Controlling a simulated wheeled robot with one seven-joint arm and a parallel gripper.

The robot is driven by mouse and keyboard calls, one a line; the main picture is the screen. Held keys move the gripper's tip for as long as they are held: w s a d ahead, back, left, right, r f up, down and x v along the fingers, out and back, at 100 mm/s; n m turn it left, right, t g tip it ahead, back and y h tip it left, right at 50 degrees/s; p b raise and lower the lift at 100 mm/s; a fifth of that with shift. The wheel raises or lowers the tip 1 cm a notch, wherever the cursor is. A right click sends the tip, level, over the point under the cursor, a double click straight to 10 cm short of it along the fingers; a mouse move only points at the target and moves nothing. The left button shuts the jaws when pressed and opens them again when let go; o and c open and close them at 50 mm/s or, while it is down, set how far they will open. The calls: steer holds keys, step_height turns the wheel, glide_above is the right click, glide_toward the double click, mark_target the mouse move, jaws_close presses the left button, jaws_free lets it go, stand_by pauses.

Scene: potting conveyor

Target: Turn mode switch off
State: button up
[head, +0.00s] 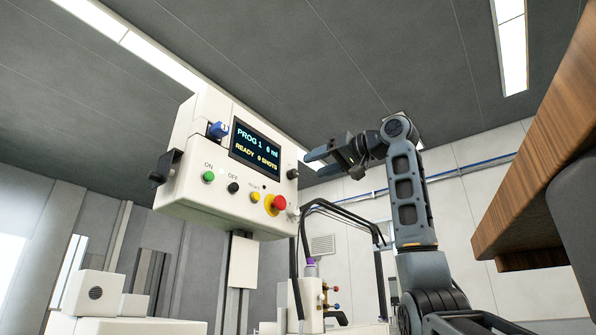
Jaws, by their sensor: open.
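A white control box (185,190) hangs at centre left, its panel facing me at an angle. Its dark screen (255,147) reads PROG 1 and READY. A blue knob (218,130) sits left of the screen. Below are a green ON button (208,177), a black OFF button (233,187), a yellow button (254,197) and a red button on yellow (278,203). A dark knob (292,174) is at the right edge. I cannot tell which control is the mode switch. My gripper (313,165) is open and empty, right of the panel, apparently not touching it.
A dark bracket (165,172) sticks out from the box's left side. Black hoses (335,212) and white machine parts (305,303) stand below my gripper. A wooden slab edge (530,155) overhangs at right.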

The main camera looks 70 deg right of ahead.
mark_target(296, 172)
steer(key=p+x, duration=0.1)
steer(key=x, duration=0.5)
steer(key=shift+w+p, duration=0.1)
steer(key=shift+p, duration=0.25)
jaws_close()
